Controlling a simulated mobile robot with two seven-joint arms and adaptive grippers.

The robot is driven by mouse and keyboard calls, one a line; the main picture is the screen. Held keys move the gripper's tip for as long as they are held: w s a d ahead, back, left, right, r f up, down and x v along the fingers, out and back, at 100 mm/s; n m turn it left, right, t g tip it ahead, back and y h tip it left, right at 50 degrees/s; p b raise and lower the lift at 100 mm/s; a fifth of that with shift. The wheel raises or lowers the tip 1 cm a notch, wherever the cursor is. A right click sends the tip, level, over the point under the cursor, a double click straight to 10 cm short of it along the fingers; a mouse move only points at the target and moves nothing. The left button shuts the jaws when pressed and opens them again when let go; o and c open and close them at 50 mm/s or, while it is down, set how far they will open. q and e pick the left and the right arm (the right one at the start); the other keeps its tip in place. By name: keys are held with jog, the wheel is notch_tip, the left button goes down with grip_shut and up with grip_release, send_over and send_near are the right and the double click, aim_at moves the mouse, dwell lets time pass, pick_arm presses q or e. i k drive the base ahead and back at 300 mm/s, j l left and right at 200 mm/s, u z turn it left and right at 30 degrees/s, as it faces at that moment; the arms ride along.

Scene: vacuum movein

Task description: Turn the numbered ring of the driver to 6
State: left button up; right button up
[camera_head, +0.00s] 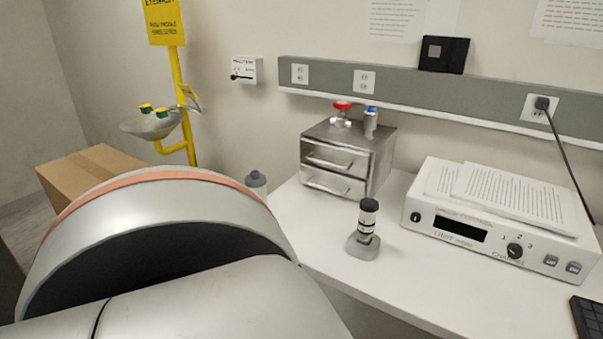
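What looks like the driver (367,218) stands upright in a small grey stand (362,247) on the white table, right of centre. It has a black cap, a pale band with dark lines around it and a dark lower part. The numbers on its ring are too small to read. Neither of my grippers shows. A large silver link of my own arm fills the lower left and hides part of the table.
A metal drawer unit (335,165) stands behind the driver. A white device (470,235) with a knob and papers on top is to the right. A grey bottle (256,182) stands at the left. A keyboard (588,318) lies front right. The table around the driver is clear.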

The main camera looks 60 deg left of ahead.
aim_at(367, 230)
jog(key=u, duration=1.6)
